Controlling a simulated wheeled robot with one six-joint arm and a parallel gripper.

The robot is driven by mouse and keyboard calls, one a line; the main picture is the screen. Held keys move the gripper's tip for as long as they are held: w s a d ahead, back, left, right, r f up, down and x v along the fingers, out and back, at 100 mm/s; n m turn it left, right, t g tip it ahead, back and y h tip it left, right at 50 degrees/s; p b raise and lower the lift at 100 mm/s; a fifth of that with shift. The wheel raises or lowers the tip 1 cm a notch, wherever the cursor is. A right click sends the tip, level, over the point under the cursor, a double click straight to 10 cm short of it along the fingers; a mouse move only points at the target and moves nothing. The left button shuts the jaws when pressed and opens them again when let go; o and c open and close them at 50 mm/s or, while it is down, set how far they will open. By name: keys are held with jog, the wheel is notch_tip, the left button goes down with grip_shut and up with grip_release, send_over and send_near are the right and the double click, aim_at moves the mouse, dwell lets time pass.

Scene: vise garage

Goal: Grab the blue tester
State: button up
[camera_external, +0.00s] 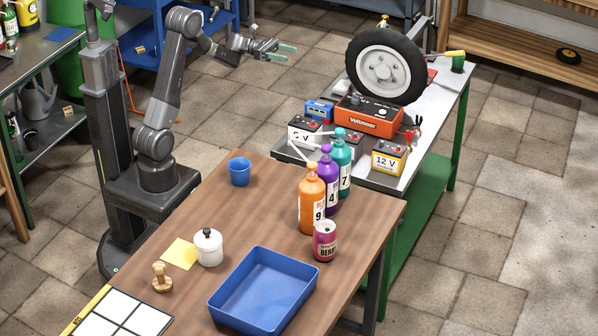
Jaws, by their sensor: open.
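The blue tester (320,111) appears to be the small blue box on the metal workbench (408,180), left of the orange-red Voltmeer unit (367,118) and behind a white battery (302,133). Its face is too small to read. My gripper (284,52) has green-tipped fingers. It is open and empty, held in the air above and beyond the bench's left end. In the picture it is up and left of the blue tester, apart from it.
A wheel (385,66) stands behind the Voltmeer unit. A yellow 12 V battery (389,157) sits right of it. Orange (311,200), purple (328,182) and teal (342,160) bottles stand on the wooden table in front, with a blue tray (264,290) and blue cup (239,171).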

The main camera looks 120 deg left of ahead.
send_near(332, 109)
jog(key=w+b, duration=0.1)
jog(key=w, duration=0.4)
jog(key=shift+r, duration=0.1)
jog(key=shift+s, duration=0.1)
jog(key=c, duration=1.2)
